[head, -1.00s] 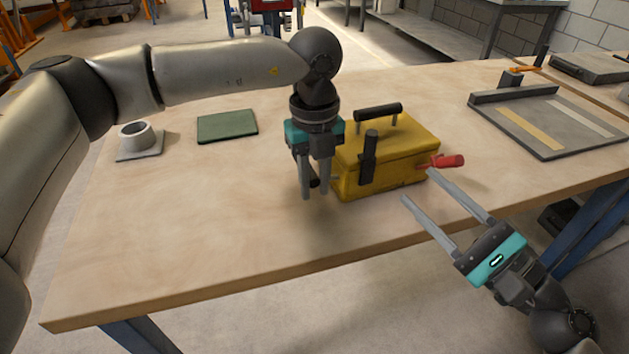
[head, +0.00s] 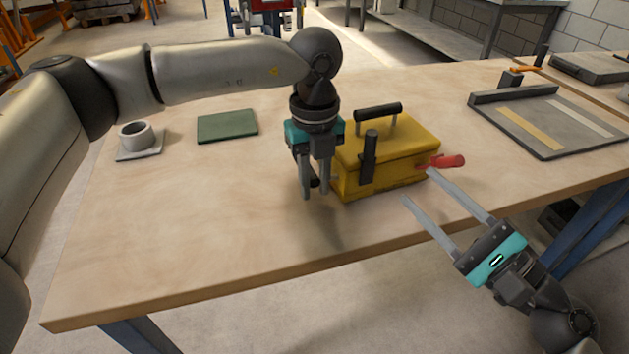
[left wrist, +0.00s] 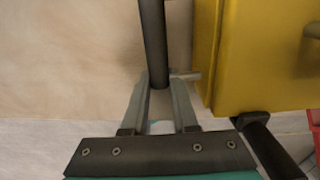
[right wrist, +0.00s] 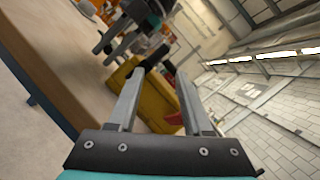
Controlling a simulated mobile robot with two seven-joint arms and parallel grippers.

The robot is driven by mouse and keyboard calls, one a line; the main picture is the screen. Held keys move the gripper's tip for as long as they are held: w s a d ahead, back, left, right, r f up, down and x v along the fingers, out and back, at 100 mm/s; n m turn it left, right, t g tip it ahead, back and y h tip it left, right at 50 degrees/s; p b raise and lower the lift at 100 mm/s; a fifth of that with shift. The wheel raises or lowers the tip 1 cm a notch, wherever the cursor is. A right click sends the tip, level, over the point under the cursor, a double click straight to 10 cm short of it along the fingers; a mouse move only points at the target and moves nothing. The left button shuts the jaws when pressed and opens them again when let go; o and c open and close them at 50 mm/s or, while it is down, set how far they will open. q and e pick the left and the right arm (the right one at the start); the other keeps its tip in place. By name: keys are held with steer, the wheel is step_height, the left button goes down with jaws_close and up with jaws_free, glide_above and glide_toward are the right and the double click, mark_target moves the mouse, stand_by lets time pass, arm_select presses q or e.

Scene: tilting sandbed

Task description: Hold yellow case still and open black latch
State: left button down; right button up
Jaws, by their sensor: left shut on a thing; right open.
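The yellow case (head: 405,150) stands closed on the wooden table; it also shows in the left wrist view (left wrist: 250,60) and the right wrist view (right wrist: 152,104). The black latch (head: 368,160) stands upright against its front face. A black handle (head: 378,111) is on the lid. My left gripper (head: 314,194) is at the case's left side, pointing down. Its fingers are shut on a dark side bar (left wrist: 153,40), joined to the case by a short pin. My right gripper (head: 417,185) is open and empty, off the case's front right corner, its fingers pointing toward the case.
A red handle (head: 446,161) sticks out at the case's right side, close to my right fingertips. A green pad (head: 227,126) and a grey ring on a plate (head: 138,140) lie to the left. A grey tray (head: 555,135) is at right. The table front is clear.

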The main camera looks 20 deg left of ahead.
steer(key=shift+c, duration=0.3)
steer(key=shift+c, duration=0.7)
steer(key=shift+w+a+r+m+t, duration=0.15)
steer(key=shift+w+a+m+t, duration=0.1)
steer(key=shift+m+t, duration=0.2)
steer(key=shift+c, duration=0.9)
steer(key=a+r+m+t+h, duration=0.1)
steer(key=m+t+h, duration=0.1)
steer(key=m, duration=0.2)
steer(key=w+a+r+m+t+h, duration=0.1)
steer(key=a+m+t, duration=0.1)
steer(key=m, duration=0.3)
steer(key=w+a+r+m+t+h, duration=0.1)
steer(key=a+m+t+h, duration=0.1)
steer(key=m, duration=0.3)
steer(key=shift+w+a+m+t+h, duration=0.1)
steer(key=shift+w+m+t+h, duration=0.05)
steer(key=shift+m+t+h, duration=0.15)
jaws_close()
steer(key=s+a+m+h, duration=0.3)
steer(key=m+h, duration=0.3)
steer(key=m, duration=0.5)
steer(key=s+a+m+h, duration=0.3)
steer(key=s+m+h, duration=0.1)
steer(key=m, duration=0.7)
steer(key=shift+f+m+g+h, duration=0.35)
steer(key=shift+f+g+h, duration=0.1)
steer(key=shift+h, duration=0.45)
steer(key=shift+s, duration=0.1)
